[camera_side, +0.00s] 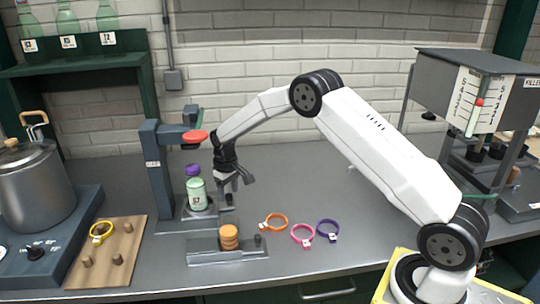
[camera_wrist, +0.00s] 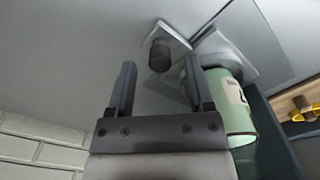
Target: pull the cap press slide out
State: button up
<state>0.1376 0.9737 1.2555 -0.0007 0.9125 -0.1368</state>
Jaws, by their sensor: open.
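The cap press (camera_side: 160,165) is a dark blue-grey column with a red-ended arm at the left in the side view. A green jar (camera_side: 197,194) stands upright at its foot, with a purple cap (camera_side: 193,170) above it. The slide's black knob (camera_side: 229,199) is just right of the jar. My gripper (camera_side: 236,184) is open and empty, pointing down just above the knob. In the wrist view the knob (camera_wrist: 159,56) shows between my open fingertips (camera_wrist: 160,65), apart from both. The green jar (camera_wrist: 232,105) is close beside the right finger there.
A metal base (camera_side: 205,257) with stacked orange discs (camera_side: 228,237) lies in front. Orange (camera_side: 274,222), pink (camera_side: 302,235) and purple (camera_side: 328,230) rings lie to the right. A pot (camera_side: 35,185) and a peg board (camera_side: 110,255) are at left. The counter right of the gripper is clear.

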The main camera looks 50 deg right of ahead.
jog(key=shift+f, duration=0.55)
grip_shut()
dwell(1.1)
